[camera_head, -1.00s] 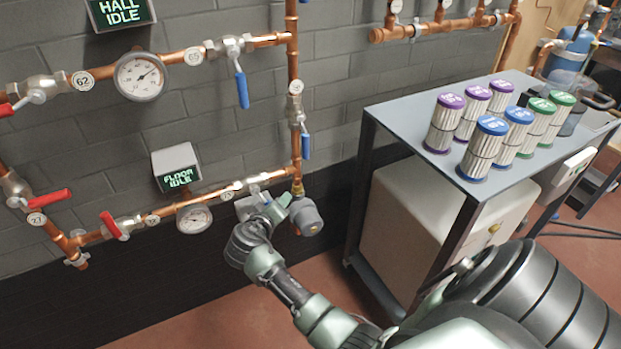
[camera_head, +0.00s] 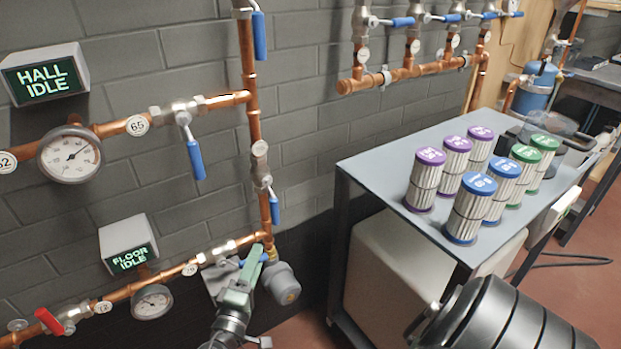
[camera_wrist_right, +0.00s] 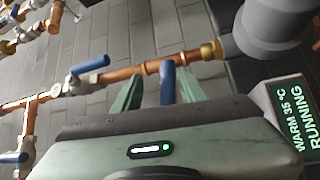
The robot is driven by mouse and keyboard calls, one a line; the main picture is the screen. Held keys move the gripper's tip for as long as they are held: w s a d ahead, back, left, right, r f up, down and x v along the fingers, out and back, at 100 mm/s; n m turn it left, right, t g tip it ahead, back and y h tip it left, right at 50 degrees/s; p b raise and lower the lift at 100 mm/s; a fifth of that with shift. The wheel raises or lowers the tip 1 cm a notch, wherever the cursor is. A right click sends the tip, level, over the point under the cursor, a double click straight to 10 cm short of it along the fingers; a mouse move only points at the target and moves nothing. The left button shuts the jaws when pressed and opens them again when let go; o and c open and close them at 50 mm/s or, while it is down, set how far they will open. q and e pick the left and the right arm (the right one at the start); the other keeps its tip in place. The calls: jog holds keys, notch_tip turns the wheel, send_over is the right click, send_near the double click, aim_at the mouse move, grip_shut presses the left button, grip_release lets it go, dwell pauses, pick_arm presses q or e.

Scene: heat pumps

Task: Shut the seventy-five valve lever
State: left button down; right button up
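The valve by the tag that seems to read 75 (camera_head: 190,269) sits on the low copper pipe, right of the FLOOR display. My right gripper (camera_head: 245,273) is at this valve and hides much of it; a bit of blue lever shows beside its fingers. In the right wrist view, the blue lever (camera_wrist_right: 167,82) stands between the two grey-green fingers of my right gripper (camera_wrist_right: 156,90). The fingers are apart, with a visible gap to the lever on the left side. Whether either finger touches it I cannot tell. My left gripper is not in view.
A grey round fitting (camera_head: 281,283) hangs at the pipe end, close right of my gripper. A blue lever (camera_head: 274,208) hangs on the upright pipe above. A grey table (camera_head: 372,172) with several filter cartridges stands to the right. The FLOOR display (camera_head: 128,244) reads IDLE.

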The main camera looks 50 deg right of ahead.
jog(key=r+v, duration=0.1)
jog(key=v, duration=0.6)
notch_tip(320, 180, down, 16)
jog(key=s+d+n+g+y+p, duration=0.2)
jog(key=s+n+y+p, duration=0.15)
jog(key=y+p, duration=0.25)
jog(key=s+a+f+g+y+p, duration=0.2)
jog(key=s+f+g+y+p, duration=0.2)
jog(key=s+f, duration=0.9)
jog(key=shift+s+n+g+y+p, duration=0.35)
jog(key=shift+s+y+p, duration=0.3)
jog(key=shift+y+p, duration=0.4)
